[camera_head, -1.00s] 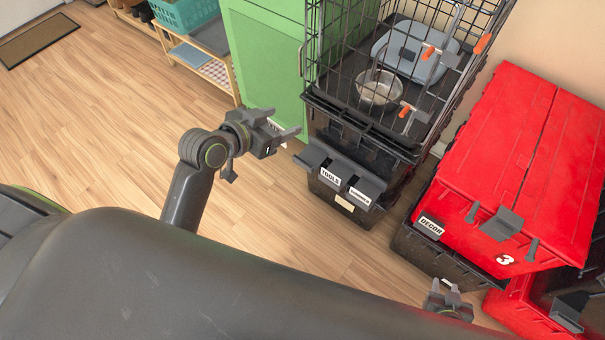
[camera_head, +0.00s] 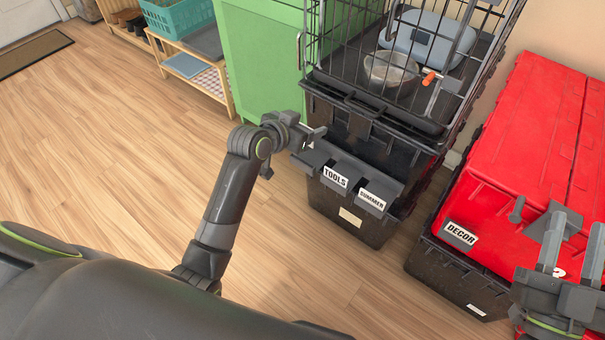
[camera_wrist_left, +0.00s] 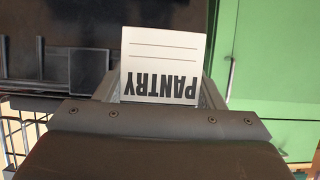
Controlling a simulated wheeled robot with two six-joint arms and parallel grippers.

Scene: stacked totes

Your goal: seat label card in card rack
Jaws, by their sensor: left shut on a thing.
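The label card (camera_wrist_left: 163,63) is white with PANTRY in black and shows upside down in the left wrist view. My left gripper (camera_head: 314,137) is shut on it; the card is mostly hidden in the head view. The grey card rack (camera_head: 362,165) is on the front of a black tote and holds a TOOLS card (camera_head: 335,176) and a SUMMER card (camera_head: 371,199). My left gripper is at the rack's left end, beside the TOOLS card. Part of the rack shows at the left of the wrist view (camera_wrist_left: 62,68). My right gripper (camera_head: 573,240) is open and empty.
A wire crate (camera_head: 345,45) with a bowl (camera_head: 390,70) stands on the black tote (camera_head: 340,213). A green cabinet (camera_head: 262,60) is behind my left gripper. Red-lidded totes (camera_head: 535,130) are under and beside my right gripper. The wooden floor (camera_head: 110,150) at left is clear.

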